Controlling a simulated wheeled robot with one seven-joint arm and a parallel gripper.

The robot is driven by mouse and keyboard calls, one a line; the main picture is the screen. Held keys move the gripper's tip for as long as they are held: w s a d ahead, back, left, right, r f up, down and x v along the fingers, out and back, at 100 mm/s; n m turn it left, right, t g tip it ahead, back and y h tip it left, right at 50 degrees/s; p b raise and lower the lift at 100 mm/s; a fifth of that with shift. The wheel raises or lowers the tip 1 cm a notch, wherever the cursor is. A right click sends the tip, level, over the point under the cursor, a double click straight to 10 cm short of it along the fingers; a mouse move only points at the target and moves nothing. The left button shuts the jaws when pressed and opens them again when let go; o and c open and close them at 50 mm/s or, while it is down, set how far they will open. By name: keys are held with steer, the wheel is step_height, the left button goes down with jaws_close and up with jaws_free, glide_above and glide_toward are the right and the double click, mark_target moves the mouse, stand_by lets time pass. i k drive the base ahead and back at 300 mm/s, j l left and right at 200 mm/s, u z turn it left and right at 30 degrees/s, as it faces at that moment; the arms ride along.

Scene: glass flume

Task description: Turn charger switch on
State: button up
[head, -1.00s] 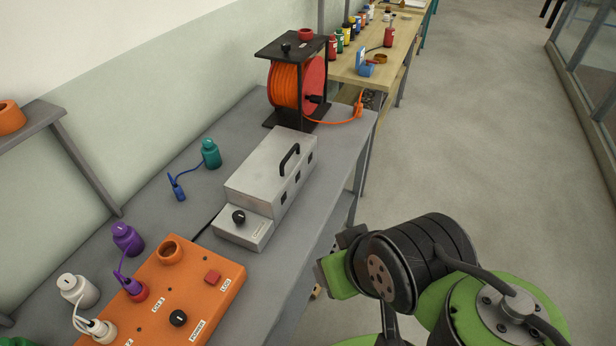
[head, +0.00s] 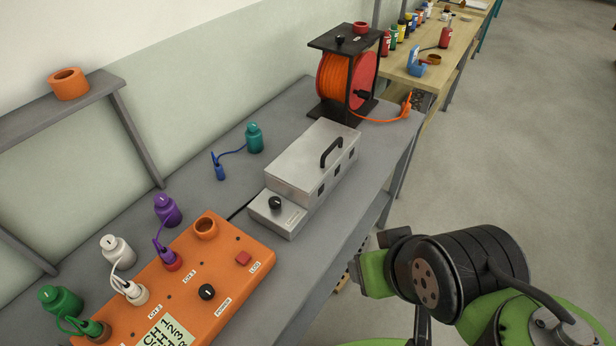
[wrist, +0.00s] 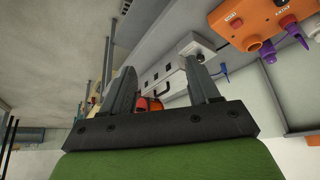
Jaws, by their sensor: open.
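The charger looks to be the grey metal box (head: 310,165) with a black handle on top, standing on the grey bench. Its low front step carries a black round knob (head: 275,203) with a small label beside it, too small to read surely. The knob's setting cannot be told. In the wrist view the grey box (wrist: 165,72) shows beyond the fingers. My gripper (wrist: 160,82) is open and empty, its two dark fingers spread, apart from the box. In the head view my arm is at the lower right, off the bench's front edge; the fingers are hidden there.
An orange panel (head: 225,262) with a black knob, red button and plugged connectors stands left of the box. An orange cable reel (head: 335,75) stands behind it. A blue plug (head: 219,170) lies near a green bottle-shaped piece (head: 254,138). Free floor (head: 520,130) lies right.

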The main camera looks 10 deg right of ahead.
mark_target(275, 203)
steer(key=i+l+u, duration=0.15)
steer(key=u, duration=0.3)
steer(key=i+l+u, duration=0.25)
steer(key=u, duration=0.2)
